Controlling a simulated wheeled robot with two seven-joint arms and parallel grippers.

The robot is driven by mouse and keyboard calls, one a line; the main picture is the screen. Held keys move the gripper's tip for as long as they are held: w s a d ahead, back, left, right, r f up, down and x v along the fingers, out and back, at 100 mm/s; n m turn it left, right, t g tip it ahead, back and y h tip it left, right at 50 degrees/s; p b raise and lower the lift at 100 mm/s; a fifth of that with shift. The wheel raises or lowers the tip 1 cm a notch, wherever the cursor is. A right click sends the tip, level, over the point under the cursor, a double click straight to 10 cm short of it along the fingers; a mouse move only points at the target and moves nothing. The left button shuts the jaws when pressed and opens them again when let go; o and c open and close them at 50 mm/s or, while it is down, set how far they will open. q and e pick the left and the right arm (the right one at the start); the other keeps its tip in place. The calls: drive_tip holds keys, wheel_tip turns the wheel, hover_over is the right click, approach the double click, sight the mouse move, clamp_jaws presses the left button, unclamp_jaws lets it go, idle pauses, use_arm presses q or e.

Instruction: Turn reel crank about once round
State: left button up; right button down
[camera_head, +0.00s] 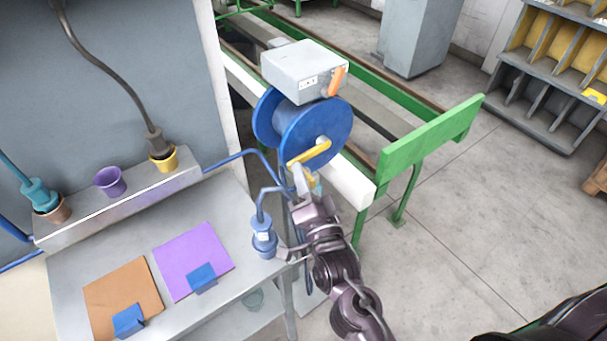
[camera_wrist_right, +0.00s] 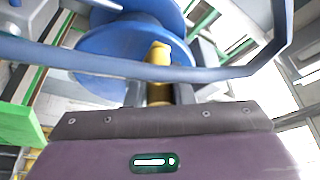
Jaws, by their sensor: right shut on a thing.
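The blue reel (camera_head: 304,126) stands below a grey box, with blue hose at its side. Its yellow crank arm (camera_head: 310,153) slants across the reel's near face, and a yellow handle points down towards my right gripper. My right gripper (camera_head: 304,184) is at the handle, in front of the reel. In the right wrist view the yellow handle (camera_wrist_right: 158,62) stands between the fingers of my right gripper (camera_wrist_right: 159,94), which is shut on it. The blue reel (camera_wrist_right: 115,52) fills the space behind. My left gripper is not in view.
A blue hose (camera_wrist_right: 120,66) crosses close in front of the fingers. A green-framed rail (camera_head: 430,140) stands to the right.

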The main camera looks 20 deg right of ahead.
sight(309, 157)
wheel_tip(309, 157, up, 3)
drive_tip(key=shift+d+f+p, duration=0.1)
drive_tip(key=shift+d+p, duration=0.05)
drive_tip(key=shift+p, duration=0.75)
drive_tip(key=shift+w+d+r+p, duration=0.1)
drive_tip(key=shift+d+r+p, duration=0.05)
drive_tip(key=shift+r+p, duration=0.35)
drive_tip(key=shift+w+d+r+p, duration=0.1)
drive_tip(key=shift+r+p, duration=0.4)
drive_tip(key=shift+d+r+m+h+p, duration=0.2)
drive_tip(key=shift+r+m+h+p, duration=0.15)
drive_tip(key=shift+m, duration=0.45)
drive_tip(key=shift+f, duration=0.1)
drive_tip(key=c, duration=1.3)
unclamp_jaws()
drive_tip(key=shift+o, duration=0.2)
